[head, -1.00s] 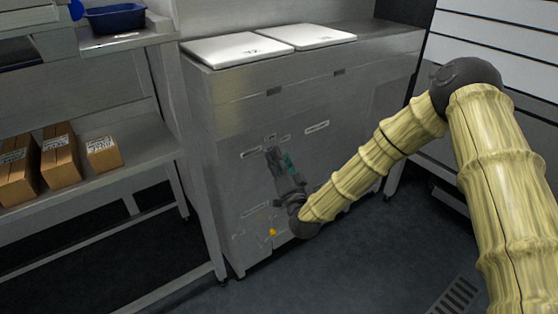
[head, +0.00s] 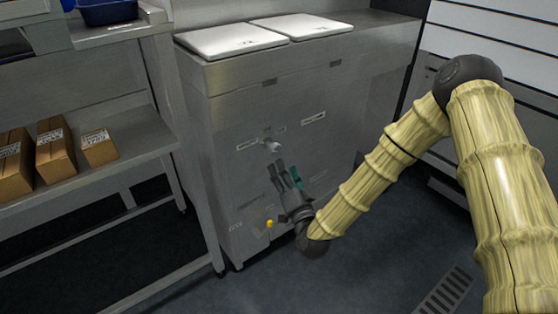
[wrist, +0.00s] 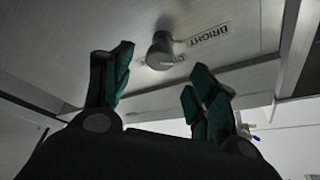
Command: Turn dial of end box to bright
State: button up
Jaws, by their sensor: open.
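The end box (head: 245,110) is a grey metal cabinet with a small pale dial (head: 272,146) on its front face. In the wrist view the dial (wrist: 160,50) is a rounded grey knob with a short arm pointing right, beside a label reading BRIGHT (wrist: 208,35). Another label is partly hidden behind that arm. My gripper (head: 287,173) is open and empty, just below the dial in the head view. In the wrist view its dark, green-padded fingers (wrist: 160,75) are spread, with the dial beyond and between them, apparently not touching.
Two white lids (head: 232,41) lie on top of the cabinet. A yellow knob (head: 269,223) sits low on its front. A metal shelf (head: 125,160) with cardboard boxes (head: 56,148) stands to the left. A floor grate (head: 447,293) and open floor lie in front.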

jog(key=shift+v, duration=2)
jog(key=s+d+f+n+g+h, duration=0.15)
jog(key=s+f+g, duration=0.35)
jog(key=f, duration=0.5)
jog(key=s+d+f+n+g, duration=0.2)
jog(key=s+f+g, duration=0.2)
jog(key=s+f, duration=0.45)
jog(key=s+d+f+n+g+h, duration=0.1)
jog(key=s+d+f+g, duration=0.25)
jog(key=s, duration=0.25)
jog(key=s+d+f+g+h, duration=0.1)
jog(key=s+d+f+g, duration=0.1)
jog(key=s+d+f, duration=0.4)
jog(key=s+d+f+n+g+h, duration=0.1)
jog(key=s+d+f+g+h, duration=0.15)
jog(key=s, duration=0.45)
jog(key=s+d+g+p, duration=0.1)
jog(key=s+d+g, duration=0.25)
jog(key=s, duration=0.45)
notch_tip(320, 180, up, 23)
jog(key=p, duration=2.2)
jog(key=shift+f+t+h, duration=0.2)
jog(key=shift+t+h, duration=0.15)
jog(key=shift+h, duration=0.05)
